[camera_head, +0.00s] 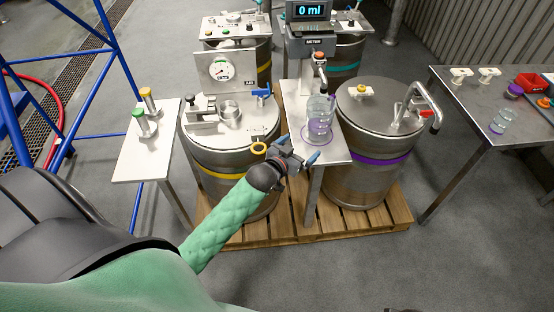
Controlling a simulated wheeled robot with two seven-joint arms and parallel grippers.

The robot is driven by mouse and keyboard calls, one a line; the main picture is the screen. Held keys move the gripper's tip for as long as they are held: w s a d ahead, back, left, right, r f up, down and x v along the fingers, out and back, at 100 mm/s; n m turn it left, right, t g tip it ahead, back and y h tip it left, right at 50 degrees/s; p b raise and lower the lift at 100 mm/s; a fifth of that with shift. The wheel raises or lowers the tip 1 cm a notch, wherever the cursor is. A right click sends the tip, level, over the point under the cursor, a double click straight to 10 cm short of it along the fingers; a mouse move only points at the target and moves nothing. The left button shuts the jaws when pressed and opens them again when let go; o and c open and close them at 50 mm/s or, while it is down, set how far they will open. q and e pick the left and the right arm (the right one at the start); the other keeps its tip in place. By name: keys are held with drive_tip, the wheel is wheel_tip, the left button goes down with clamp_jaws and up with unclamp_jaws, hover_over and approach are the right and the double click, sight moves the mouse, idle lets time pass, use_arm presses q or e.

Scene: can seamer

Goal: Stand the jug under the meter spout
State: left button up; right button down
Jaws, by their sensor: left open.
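A clear ridged jug (319,116) stands upright on the narrow white-topped stand (333,155). A purple ring (302,136) shows around its lower part, reaching a little past its left side. The meter (312,46) behind it reads 0 ml, and its spout (319,72) hangs just above and behind the jug in the picture. I cannot tell whether the jug is exactly below the spout. My left gripper (299,149) is open and empty at the stand's near left edge, close to the jug but apart from it. My right gripper is not in view.
Steel drums with a yellow band (205,170) and a purple band (365,171) flank the stand on a wooden pallet (372,222). A side table (140,160) holds two capped cylinders. The right table (470,110) carries another clear container (500,122), white fittings and a red bin (531,83).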

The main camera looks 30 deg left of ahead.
use_arm(q)
drive_tip(key=s+d+f+g+y, duration=0.1)
drive_tip(key=s+d+f+g, duration=0.3)
drive_tip(key=s, duration=0.4)
drive_tip(key=s+d+f+g, duration=0.1)
drive_tip(key=s+f+g, duration=0.2)
drive_tip(key=s+f, duration=0.4)
drive_tip(key=s+d+f+g, duration=0.1)
drive_tip(key=s+g, duration=0.2)
drive_tip(key=s, duration=0.7)
drive_tip(key=s+d+g, duration=0.2)
drive_tip(key=s+g, duration=0.2)
drive_tip(key=s, duration=0.6)
drive_tip(key=shift+s+d+f+y, duration=0.25)
drive_tip(key=shift+s+f+y, duration=0.05)
drive_tip(key=shift+f, duration=0.05)
drive_tip(key=shift+c, duration=0.2)
